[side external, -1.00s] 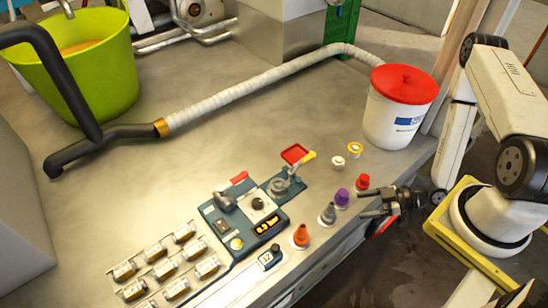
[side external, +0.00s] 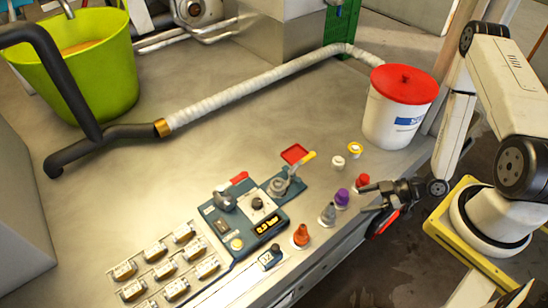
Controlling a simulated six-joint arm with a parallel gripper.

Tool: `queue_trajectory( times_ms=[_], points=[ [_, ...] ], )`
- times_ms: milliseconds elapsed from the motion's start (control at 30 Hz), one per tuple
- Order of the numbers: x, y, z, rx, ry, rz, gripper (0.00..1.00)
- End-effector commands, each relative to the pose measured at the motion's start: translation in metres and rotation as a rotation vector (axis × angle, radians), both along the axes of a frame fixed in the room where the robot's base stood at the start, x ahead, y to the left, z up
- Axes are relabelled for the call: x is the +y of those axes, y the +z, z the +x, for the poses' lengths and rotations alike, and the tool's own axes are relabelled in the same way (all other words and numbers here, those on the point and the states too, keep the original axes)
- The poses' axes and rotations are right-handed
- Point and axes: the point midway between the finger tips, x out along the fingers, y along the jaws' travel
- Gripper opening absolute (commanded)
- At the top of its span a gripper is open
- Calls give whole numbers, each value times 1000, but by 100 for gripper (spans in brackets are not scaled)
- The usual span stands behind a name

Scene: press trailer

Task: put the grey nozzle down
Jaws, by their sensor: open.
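The grey nozzle (side external: 328,214) stands upright near the front edge of the metal table, between the orange nozzle (side external: 301,236) and the purple nozzle (side external: 342,198). My gripper (side external: 364,199) is just right of the grey nozzle, at the table edge. Its two fingers are spread and point left, with nothing between them. The fingers are apart from the grey nozzle, with a small gap in this view.
A red nozzle (side external: 362,181) stands close behind my gripper's fingers. A blue press unit (side external: 245,220) with levers and a display lies to the left. A white bucket with a red lid (side external: 400,110) stands behind. The table's middle is clear.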

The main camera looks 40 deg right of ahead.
Motion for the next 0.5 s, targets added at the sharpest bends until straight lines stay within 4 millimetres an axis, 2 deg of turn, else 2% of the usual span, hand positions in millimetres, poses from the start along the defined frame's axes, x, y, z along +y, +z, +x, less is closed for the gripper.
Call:
queue_trajectory(
  times_ms=[267,500],
  points=[
    [-35,13,34,169,-32,-221,79],
    [-58,42,63,310,-131,-391,79]
  ],
)
